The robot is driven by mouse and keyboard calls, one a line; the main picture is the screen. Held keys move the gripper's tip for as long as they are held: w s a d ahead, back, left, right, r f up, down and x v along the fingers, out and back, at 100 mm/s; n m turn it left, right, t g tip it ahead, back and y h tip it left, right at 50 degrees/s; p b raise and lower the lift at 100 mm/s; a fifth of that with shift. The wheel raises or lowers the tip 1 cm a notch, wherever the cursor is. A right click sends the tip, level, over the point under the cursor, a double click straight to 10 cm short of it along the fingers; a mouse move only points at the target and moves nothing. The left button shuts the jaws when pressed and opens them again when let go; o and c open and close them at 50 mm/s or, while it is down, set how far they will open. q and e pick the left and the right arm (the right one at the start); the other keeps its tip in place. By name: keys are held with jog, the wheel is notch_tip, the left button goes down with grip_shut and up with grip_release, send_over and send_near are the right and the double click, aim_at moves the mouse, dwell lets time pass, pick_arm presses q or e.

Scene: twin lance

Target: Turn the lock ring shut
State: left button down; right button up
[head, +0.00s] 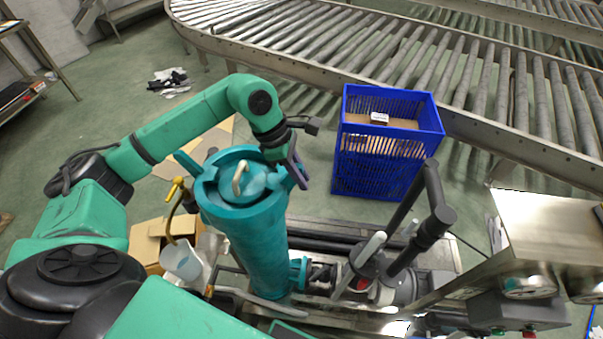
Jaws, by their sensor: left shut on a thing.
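A teal lock ring (208,174) sits on top of an upright teal cylindrical housing (256,245). Inside the ring is a round teal cap (258,182) with a pale bent handle on it. One arm of the ring sticks out to the upper left, and another points right toward my left gripper. My left gripper (299,172) reaches down from above at the ring's right side and is shut on that arm of the ring. The fingers partly hide the grip. My right gripper is not in view.
A blue slatted crate (388,150) stands behind to the right, before a roller conveyor (330,50). Black pipework (425,225) rises right of the housing. A brass tap (177,195) and clear cup (181,262) are at its left. A metal cabinet (545,235) is at right.

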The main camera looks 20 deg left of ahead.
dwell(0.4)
pick_arm(q)
jog(key=c, duration=0.8)
grip_release()
jog(key=shift+c, duration=0.2)
jog(key=shift+s+d+r, duration=0.1)
jog(key=shift+s, duration=0.05)
jog(key=shift+r, duration=0.15)
jog(key=b+v, duration=0.2)
jog(key=v, duration=1.2)
